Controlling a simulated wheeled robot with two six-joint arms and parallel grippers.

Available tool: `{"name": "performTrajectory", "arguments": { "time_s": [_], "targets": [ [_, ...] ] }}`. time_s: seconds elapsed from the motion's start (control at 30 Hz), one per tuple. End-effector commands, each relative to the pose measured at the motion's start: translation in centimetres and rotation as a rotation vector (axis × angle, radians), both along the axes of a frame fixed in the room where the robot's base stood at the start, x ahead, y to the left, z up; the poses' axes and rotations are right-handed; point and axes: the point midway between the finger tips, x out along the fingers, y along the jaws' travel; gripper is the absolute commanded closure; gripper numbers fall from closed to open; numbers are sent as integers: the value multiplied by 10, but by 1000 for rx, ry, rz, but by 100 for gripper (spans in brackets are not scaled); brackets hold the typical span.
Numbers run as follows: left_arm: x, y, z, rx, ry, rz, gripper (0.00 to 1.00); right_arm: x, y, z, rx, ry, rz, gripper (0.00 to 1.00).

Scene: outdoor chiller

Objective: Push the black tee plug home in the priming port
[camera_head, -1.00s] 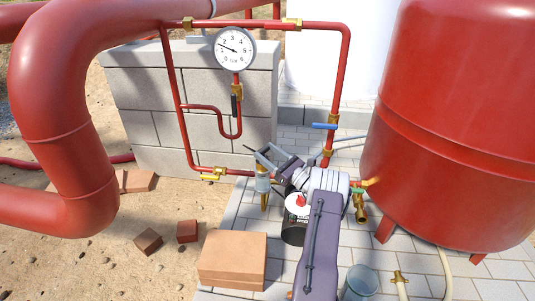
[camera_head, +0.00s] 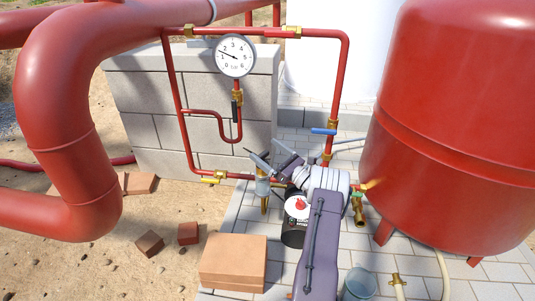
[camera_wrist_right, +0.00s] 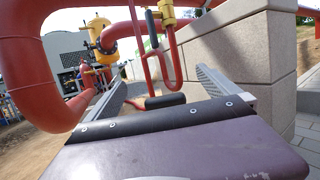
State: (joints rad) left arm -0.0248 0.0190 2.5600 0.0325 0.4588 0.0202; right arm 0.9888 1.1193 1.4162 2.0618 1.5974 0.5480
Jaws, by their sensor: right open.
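In the right wrist view a short black rounded bar (camera_wrist_right: 165,100), which looks like the tee plug's crossbar, lies between the spread fingers of my right gripper (camera_wrist_right: 162,72). Clear gaps show on both sides of it. Its lower part and the port under it are hidden by the gripper body. In the head view my right gripper (camera_head: 266,153) is open above a grey-and-brass upright fitting (camera_head: 262,188) on the low red pipe. The plug cannot be told apart there from the dark fingers. My left gripper is out of view.
A red pipe loop with a pressure gauge (camera_head: 234,56) rises behind the gripper, before a block wall (camera_head: 140,100). A large red tank (camera_head: 455,130) stands right.

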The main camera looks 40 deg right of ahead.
Motion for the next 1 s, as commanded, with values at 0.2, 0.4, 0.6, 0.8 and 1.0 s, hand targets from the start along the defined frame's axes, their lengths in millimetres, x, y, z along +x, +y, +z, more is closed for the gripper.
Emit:
{"name": "performTrajectory", "arguments": {
  "time_s": [0.2, 0.4, 0.6, 0.8, 1.0],
  "targets": [
    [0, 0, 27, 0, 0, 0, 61, 0, 0, 32, 0, 0, 0, 0],
    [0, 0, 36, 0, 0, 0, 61, 0, 0, 44, 2, 1, 1, 0],
    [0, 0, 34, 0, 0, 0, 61, 0, 0, 42, 1, 1, 0, 0],
    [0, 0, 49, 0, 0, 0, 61, -24, -6, 39, 5, 2, -5, 0],
    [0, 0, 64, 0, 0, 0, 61, -66, -13, 25, 4, 2, -4, 0]
  ]
}}
